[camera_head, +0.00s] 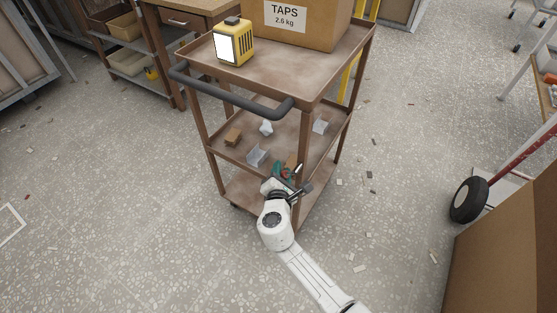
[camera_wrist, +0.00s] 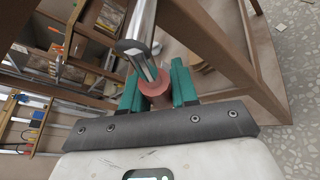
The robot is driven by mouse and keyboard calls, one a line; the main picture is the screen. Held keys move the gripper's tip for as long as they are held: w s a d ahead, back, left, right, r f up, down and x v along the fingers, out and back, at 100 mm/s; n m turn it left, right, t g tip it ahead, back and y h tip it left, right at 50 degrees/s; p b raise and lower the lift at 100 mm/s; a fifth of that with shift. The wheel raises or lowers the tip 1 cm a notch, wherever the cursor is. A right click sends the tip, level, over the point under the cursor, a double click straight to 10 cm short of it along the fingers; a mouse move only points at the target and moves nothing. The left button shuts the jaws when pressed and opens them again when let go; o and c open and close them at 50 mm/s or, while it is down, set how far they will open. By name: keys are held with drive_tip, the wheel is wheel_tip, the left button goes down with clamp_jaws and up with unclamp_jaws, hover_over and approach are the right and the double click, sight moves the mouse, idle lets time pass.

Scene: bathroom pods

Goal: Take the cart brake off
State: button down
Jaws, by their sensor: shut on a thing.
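The brown cart (camera_head: 278,73) stands in the middle of the head view, with three shelves and a dark push handle (camera_head: 232,95). My gripper (camera_head: 284,171) is low at the cart's near corner post, by the lower shelves. In the wrist view, my gripper (camera_wrist: 154,84) has its teal fingers shut on the reddish knob of the brake lever (camera_wrist: 155,91). The fingers hide the knob's sides. The lever's pivot is not clear.
A cardboard box marked TAPS (camera_head: 310,25) and a yellow device (camera_head: 233,43) stand on the cart's top shelf. Small items lie on the middle shelf. A hand truck wheel (camera_head: 469,200) and a large brown box (camera_head: 510,235) are at right. Speckled floor is open at left.

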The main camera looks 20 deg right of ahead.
drive_tip(key=shift+s+d+f+n+g+p, duration=0.4)
drive_tip(key=shift+n+g+p, duration=0.3)
drive_tip(key=shift+p, duration=0.35)
drive_tip(key=shift+a, duration=0.1)
drive_tip(key=c, duration=1)
unclamp_jaws()
drive_tip(key=shift+o, duration=0.2)
drive_tip(key=shift+f+b, duration=0.15)
drive_tip(key=shift+b, duration=0.25)
